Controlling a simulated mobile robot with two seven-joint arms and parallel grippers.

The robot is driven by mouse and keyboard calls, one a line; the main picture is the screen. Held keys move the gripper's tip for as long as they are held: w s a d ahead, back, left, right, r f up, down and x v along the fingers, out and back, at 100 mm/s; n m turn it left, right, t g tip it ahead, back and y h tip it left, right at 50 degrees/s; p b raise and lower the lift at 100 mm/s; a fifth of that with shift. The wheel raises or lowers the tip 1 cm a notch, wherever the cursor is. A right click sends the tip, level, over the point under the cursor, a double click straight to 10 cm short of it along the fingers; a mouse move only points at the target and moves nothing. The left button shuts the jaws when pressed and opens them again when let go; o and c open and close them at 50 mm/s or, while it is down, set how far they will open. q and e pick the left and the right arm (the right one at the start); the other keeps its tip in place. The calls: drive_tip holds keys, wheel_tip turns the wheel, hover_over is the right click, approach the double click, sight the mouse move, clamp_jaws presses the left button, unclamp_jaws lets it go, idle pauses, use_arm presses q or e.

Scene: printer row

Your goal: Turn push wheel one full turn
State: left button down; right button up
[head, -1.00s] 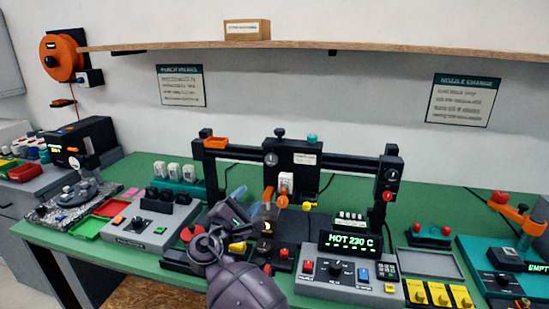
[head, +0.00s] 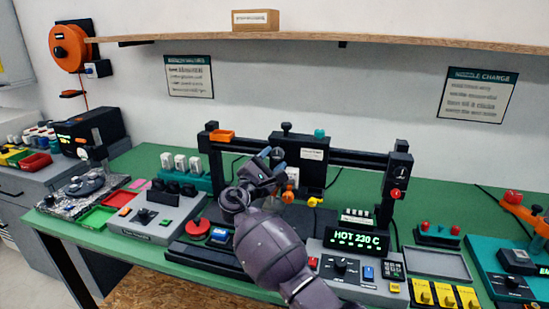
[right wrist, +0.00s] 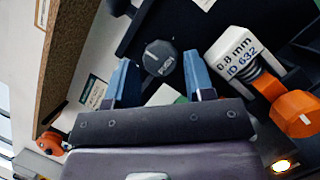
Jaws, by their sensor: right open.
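The push wheel (right wrist: 160,58) is a dark grey knob with the word PUSH on its face, seen in the right wrist view. It sits on the black print head (head: 313,155), which hangs on the printer's crossbar. My right gripper (right wrist: 161,82) is open and empty, with its blue fingers on either side of the wheel in that view. I cannot tell whether they touch it. In the head view my right gripper (head: 275,162) is at the print head's left side and hides the wheel. My left gripper is not in view.
A white block (right wrist: 232,52) marked 0.8 mm and an orange knob (right wrist: 298,113) sit close to the right of the wheel. The crossbar (head: 355,157) runs beside my gripper. A display (head: 357,240) reading HOT 230 C stands below, and a shelf (head: 400,39) spans the wall above.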

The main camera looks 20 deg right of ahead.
drive_tip(key=shift+w+d+r, duration=0.15)
drive_tip(key=shift+w+d, duration=0.25)
drive_tip(key=shift+d, duration=0.1)
drive_tip(key=shift+c, duration=0.4)
drive_tip(key=c, duration=0.6)
drive_tip(key=shift+a+m+g+b, duration=0.1)
drive_tip(key=shift+m+g+b, duration=0.4)
drive_tip(key=shift+m, duration=0.4)
drive_tip(key=shift+m+g+b, duration=0.4)
drive_tip(key=shift+m+b, duration=0.1)
drive_tip(key=shift+m, duration=1.1)
drive_tip(key=shift+m+g+b, duration=0.3)
drive_tip(key=shift+m+g, duration=0.3)
drive_tip(key=shift+m, duration=0.3)
drive_tip(key=shift+r+m+y, duration=0.1)
drive_tip(key=shift+m+y, duration=0.2)
drive_tip(key=shift+m, duration=0.1)
